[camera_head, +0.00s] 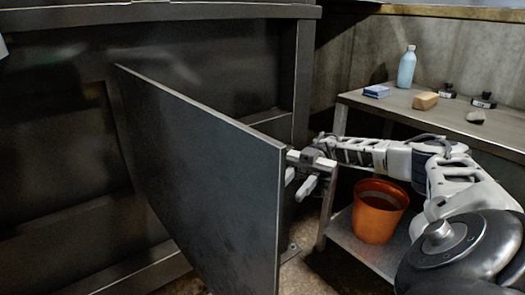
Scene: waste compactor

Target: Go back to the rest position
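The dark metal compactor door (205,175) stands swung open towards me from the compactor body (50,120). My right gripper (302,173) is at the door's free edge, on its right side. Its light-coloured fingers look spread apart, with nothing clearly held between them. The door edge hides part of the fingertips, so I cannot tell whether they touch the door. My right arm reaches in from the lower right. My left gripper is not in view; only a small pale scrap shows at the left edge.
A metal table (440,118) on the right holds a blue bottle (407,68), blue sponges (377,91), a tan block (424,101) and small dark items. An orange bucket (378,212) stands on its lower shelf (350,240), close to my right arm.

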